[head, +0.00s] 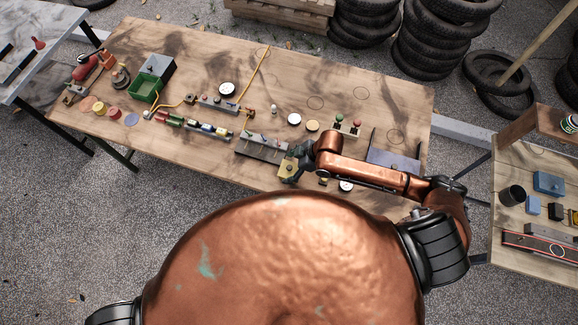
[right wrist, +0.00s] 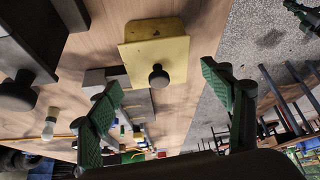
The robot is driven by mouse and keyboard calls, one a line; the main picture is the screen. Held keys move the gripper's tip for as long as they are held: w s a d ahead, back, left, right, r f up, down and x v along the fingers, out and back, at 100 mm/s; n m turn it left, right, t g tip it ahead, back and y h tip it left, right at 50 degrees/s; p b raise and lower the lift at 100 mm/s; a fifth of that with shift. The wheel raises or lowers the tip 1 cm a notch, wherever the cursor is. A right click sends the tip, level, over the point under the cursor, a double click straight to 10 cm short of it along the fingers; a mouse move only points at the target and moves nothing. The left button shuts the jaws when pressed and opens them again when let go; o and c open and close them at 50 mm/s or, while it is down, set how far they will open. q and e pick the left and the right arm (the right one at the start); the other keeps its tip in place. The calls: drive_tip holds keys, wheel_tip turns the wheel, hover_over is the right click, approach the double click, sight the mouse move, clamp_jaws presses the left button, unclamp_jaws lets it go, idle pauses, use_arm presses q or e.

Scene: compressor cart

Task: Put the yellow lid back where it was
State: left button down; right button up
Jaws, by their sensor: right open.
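The yellow lid (head: 287,166) is a square plate near the front edge of the wooden table (head: 215,73), just right of a grey block with knobs (head: 262,146). In the right wrist view, the yellow lid (right wrist: 150,30) shows a black knob (right wrist: 158,77) standing out from its face. My right gripper (head: 296,172) is over the lid in the head view and hides part of it. In the right wrist view my right gripper (right wrist: 165,85) is open and empty, its green-padded fingers to either side of the knob and apart from it. My left gripper is out of view.
A green bin (head: 147,88), a row of coloured cylinders (head: 195,126) and several round discs lie farther left. A flat blue-grey plate (head: 392,160) is to the right, behind my right arm. A side table (head: 510,235) stands at far right. Tyres (head: 425,40) are stacked behind.

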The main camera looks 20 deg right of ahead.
drive_tip(key=v, duration=1.2)
drive_tip(key=shift+r, duration=0.25)
